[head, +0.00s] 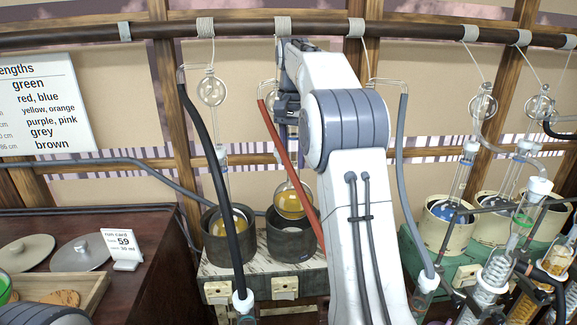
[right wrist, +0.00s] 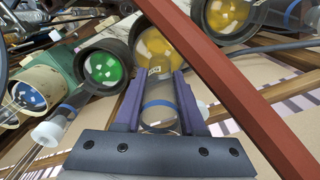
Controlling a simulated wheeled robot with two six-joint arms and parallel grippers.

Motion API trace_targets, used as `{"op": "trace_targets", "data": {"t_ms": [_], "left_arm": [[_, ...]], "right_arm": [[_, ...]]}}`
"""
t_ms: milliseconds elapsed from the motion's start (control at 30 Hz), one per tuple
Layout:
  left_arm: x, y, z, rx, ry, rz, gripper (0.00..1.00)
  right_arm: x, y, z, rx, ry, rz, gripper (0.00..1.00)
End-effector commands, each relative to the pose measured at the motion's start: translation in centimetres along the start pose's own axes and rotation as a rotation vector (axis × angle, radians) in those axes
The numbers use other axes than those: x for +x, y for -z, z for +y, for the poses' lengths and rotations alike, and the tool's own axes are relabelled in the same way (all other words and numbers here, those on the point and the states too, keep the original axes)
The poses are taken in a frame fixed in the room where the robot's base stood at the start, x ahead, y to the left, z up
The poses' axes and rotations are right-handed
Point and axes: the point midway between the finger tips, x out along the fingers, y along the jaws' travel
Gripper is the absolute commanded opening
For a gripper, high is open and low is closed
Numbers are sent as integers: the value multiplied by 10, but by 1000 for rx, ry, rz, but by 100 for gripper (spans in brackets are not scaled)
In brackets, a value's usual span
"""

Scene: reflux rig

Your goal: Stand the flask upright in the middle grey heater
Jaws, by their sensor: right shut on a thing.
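The flask (head: 293,200) has a round bulb of yellow liquid and a clear neck with a blue band. My right gripper (head: 289,132) is shut on its neck and holds it close to upright. The bulb is at the mouth of the middle grey heater (head: 291,246), its underside overlapping the opening; I cannot tell whether it touches inside. In the right wrist view the flask (right wrist: 168,45) sits between the fingers of the gripper (right wrist: 158,90), with the heater's dark rim (right wrist: 137,32) beside the bulb. My left gripper is not in view.
The left grey heater (head: 213,247) holds another yellow flask (head: 230,222). A green flask (right wrist: 103,68) sits in a grey heater on the other side. A red hose (head: 285,165) slants close beside the held flask; a black hose (head: 208,150) hangs left. Glassware crowds the right.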

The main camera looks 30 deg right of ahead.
Motion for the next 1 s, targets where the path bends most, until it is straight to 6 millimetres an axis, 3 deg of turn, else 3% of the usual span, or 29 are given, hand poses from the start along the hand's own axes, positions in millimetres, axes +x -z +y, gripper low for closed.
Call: {"op": "trace_targets", "data": {"t_ms": [367, 1000], "left_arm": [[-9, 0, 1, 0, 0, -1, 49], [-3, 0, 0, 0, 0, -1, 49]], "right_arm": [[37, -2, -3, -5, 0, 0, 0], [49, -2, -3, -5, 1, 1, 0]]}}
